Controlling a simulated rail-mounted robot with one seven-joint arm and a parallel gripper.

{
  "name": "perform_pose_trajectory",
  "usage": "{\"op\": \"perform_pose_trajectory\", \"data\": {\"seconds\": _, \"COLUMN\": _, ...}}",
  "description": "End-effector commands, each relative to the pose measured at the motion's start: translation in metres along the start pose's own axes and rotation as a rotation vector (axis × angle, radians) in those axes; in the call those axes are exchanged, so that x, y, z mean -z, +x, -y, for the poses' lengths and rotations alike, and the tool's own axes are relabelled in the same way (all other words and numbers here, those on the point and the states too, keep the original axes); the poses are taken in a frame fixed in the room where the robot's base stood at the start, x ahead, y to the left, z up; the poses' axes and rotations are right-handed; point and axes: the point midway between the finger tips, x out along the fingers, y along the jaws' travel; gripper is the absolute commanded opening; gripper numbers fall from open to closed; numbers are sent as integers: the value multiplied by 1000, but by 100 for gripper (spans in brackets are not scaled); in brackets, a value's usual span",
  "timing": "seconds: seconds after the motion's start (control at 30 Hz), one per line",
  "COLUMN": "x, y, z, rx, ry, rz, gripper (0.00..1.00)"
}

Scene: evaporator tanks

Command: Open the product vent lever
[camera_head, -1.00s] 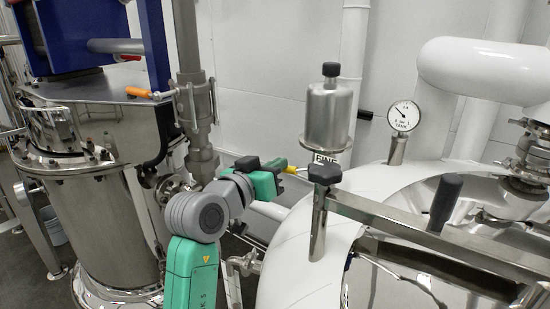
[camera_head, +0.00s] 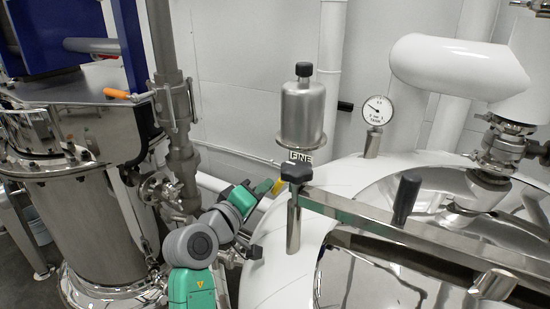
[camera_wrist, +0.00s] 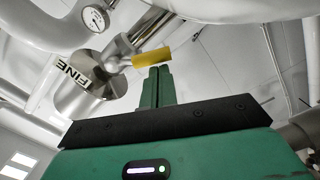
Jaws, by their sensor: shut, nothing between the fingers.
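A yellow lever handle (camera_head: 277,187) sits below the steel canister (camera_head: 304,112) labelled FINE, over the white tank. In the wrist view the yellow handle (camera_wrist: 153,59) sticks out sideways from a metal pipe piece beside the FINE canister (camera_wrist: 88,85). My gripper (camera_head: 264,187) is shut and empty, close to the handle on its left side. In the wrist view my gripper's fingers (camera_wrist: 159,70) are together, with their tips just below the handle near its free end. I cannot tell whether they touch it. The lever's valve body is hidden in the head view.
The white tank (camera_head: 345,176) has a steel bar with black knobs across its top. A pressure gauge (camera_head: 377,111) stands behind it. An orange-handled lever (camera_head: 118,94) and steel pipework are at the left. A thick white pipe (camera_head: 455,65) hangs at upper right.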

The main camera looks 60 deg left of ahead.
Motion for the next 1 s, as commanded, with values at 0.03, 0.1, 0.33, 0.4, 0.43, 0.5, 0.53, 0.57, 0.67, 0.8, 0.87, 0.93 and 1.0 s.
{"op": "perform_pose_trajectory", "data": {"seconds": 0.03, "x": 0, "y": -1, "z": 3, "rx": 4, "ry": 0, "rz": -3, "gripper": 0}}
{"op": "perform_pose_trajectory", "data": {"seconds": 0.1, "x": 0, "y": -2, "z": 5, "rx": 6, "ry": 1, "rz": -7, "gripper": 0}}
{"op": "perform_pose_trajectory", "data": {"seconds": 0.33, "x": -6, "y": -3, "z": 9, "rx": 10, "ry": 3, "rz": -13, "gripper": 0}}
{"op": "perform_pose_trajectory", "data": {"seconds": 0.4, "x": -7, "y": -4, "z": 9, "rx": 11, "ry": 4, "rz": -14, "gripper": 0}}
{"op": "perform_pose_trajectory", "data": {"seconds": 0.43, "x": -8, "y": -4, "z": 9, "rx": 11, "ry": 4, "rz": -15, "gripper": 0}}
{"op": "perform_pose_trajectory", "data": {"seconds": 0.5, "x": -9, "y": -4, "z": 9, "rx": 11, "ry": 4, "rz": -15, "gripper": 0}}
{"op": "perform_pose_trajectory", "data": {"seconds": 0.53, "x": -9, "y": -4, "z": 9, "rx": 11, "ry": 4, "rz": -15, "gripper": 0}}
{"op": "perform_pose_trajectory", "data": {"seconds": 0.57, "x": -10, "y": -4, "z": 9, "rx": 11, "ry": 4, "rz": -15, "gripper": 0}}
{"op": "perform_pose_trajectory", "data": {"seconds": 0.67, "x": -11, "y": -3, "z": 9, "rx": 11, "ry": 4, "rz": -15, "gripper": 0}}
{"op": "perform_pose_trajectory", "data": {"seconds": 0.8, "x": -12, "y": -3, "z": 9, "rx": 11, "ry": 4, "rz": -15, "gripper": 0}}
{"op": "perform_pose_trajectory", "data": {"seconds": 0.87, "x": -12, "y": -3, "z": 9, "rx": 11, "ry": 4, "rz": -14, "gripper": 0}}
{"op": "perform_pose_trajectory", "data": {"seconds": 0.93, "x": -12, "y": -3, "z": 9, "rx": 11, "ry": 4, "rz": -14, "gripper": 0}}
{"op": "perform_pose_trajectory", "data": {"seconds": 1.0, "x": -12, "y": -3, "z": 9, "rx": 11, "ry": 4, "rz": -14, "gripper": 0}}
